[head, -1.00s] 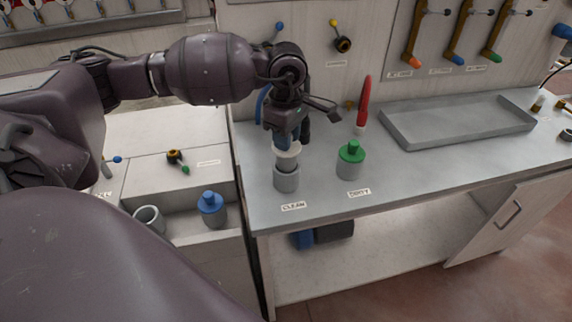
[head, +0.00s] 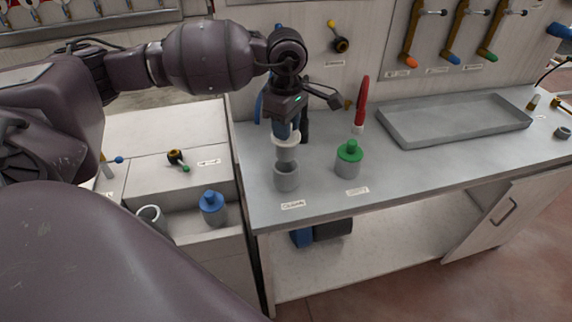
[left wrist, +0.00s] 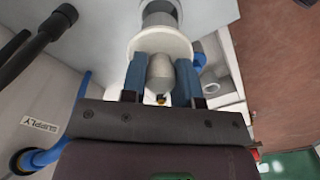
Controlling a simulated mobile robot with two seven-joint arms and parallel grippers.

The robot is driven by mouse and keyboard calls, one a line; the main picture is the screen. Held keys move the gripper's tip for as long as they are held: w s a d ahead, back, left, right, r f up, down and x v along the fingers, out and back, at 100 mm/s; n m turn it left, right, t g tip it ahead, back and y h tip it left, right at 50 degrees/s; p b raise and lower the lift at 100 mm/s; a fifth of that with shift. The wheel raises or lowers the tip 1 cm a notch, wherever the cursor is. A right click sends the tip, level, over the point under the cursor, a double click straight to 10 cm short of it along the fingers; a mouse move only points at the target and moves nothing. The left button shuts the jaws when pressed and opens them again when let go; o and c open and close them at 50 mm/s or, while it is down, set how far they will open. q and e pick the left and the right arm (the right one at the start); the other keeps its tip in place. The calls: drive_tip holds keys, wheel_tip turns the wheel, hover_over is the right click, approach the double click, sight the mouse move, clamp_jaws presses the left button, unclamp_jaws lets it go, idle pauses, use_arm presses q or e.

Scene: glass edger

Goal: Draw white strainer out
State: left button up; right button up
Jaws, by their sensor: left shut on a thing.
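My left gripper (head: 286,128) points down over the CLEAN label's spot and is shut on the white strainer (head: 286,148). The strainer has a wide white rim and a narrower grey-white body, and it stands upright over a grey cup (head: 287,178). Its lower end is at the cup's mouth; I cannot tell whether it is fully clear of it. In the left wrist view the blue fingers (left wrist: 160,80) hold the strainer's top from both sides, and its white rim (left wrist: 133,47) shows beyond them. My right gripper is not in view.
A grey cup with a green top (head: 348,159) stands to the right by the DIRTY label. A red-handled tool (head: 362,102) and a grey tray (head: 455,122) are behind. A blue-topped cup (head: 212,208) and an open cup (head: 151,217) sit lower left. The counter's front is clear.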

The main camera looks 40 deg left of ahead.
use_arm(q)
drive_tip(key=shift+r+p, duration=0.45)
drive_tip(key=shift+r, duration=0.7)
drive_tip(key=shift+r+p, duration=0.35)
drive_tip(key=shift+r, duration=0.5)
